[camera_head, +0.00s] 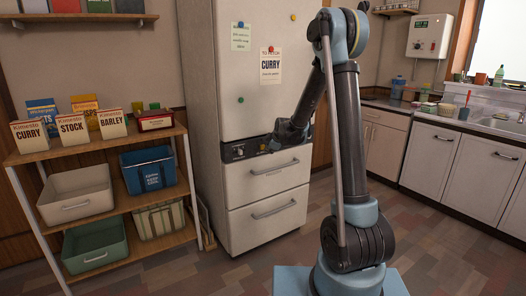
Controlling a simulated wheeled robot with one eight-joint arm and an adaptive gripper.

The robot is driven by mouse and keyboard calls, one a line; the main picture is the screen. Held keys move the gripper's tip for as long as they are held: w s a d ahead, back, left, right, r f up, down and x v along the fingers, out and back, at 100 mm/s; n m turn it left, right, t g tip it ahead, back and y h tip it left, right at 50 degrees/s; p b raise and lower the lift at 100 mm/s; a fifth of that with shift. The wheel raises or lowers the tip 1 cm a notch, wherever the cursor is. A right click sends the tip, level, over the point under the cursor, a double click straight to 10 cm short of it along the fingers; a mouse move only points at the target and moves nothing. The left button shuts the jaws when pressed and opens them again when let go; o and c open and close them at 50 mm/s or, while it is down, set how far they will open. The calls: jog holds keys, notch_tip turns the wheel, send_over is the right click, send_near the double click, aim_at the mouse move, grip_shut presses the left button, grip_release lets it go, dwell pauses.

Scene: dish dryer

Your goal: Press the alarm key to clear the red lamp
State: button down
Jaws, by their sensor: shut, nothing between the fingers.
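A tall white appliance (246,85) stands in the middle, with a dark control strip (246,149) across it above two drawers. The strip carries a few small round controls, too small to read. I cannot tell which is the alarm key, and I see no lit red lamp on the visible part. My arm reaches in from the right. My gripper (274,146) is shut and empty at the right end of the strip and hides that part. I cannot tell whether it touches the panel.
A wooden shelf (95,147) with boxes and bins stands left of the appliance. Two drawers (268,183) with handles protrude below the strip. A sink counter (440,118) runs along the right, with a white wall unit (431,35) above it. The tiled floor in front is mostly clear.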

jog(key=shift+d, duration=0.1)
jog(key=shift+s+d, duration=0.7)
jog(key=shift+s, duration=0.3)
jog(key=shift+s+d, duration=0.7)
jog(key=shift+s, duration=0.3)
jog(key=s+d+r+m+g+h, duration=0.1)
jog(key=s+d+r+m, duration=0.2)
jog(key=s, duration=0.5)
jog(key=s+d+r+m+g, duration=0.1)
jog(key=s+d+m, duration=0.1)
jog(key=s+d, duration=0.45)
jog(key=s+d+r+m+g+h, duration=0.1)
jog(key=s+d+r+m, duration=0.2)
jog(key=s, duration=0.6)
jog(key=s+d+f+m+g, duration=0.1)
jog(key=s+d+f+m, duration=0.1)
jog(key=s, duration=0.6)
jog(key=s+d+f+m+g+h, duration=0.1)
jog(key=s+d+f+m, duration=0.1)
jog(key=s, duration=0.6)
jog(key=s+d+f+m+g, duration=0.1)
jog(key=s+d+f+m, duration=0.2)
jog(key=s, duration=0.5)
jog(key=shift+s+d+m+h, duration=0.3)
jog(key=shift+d+m, duration=0.2)
jog(key=shift+m, duration=0.5)
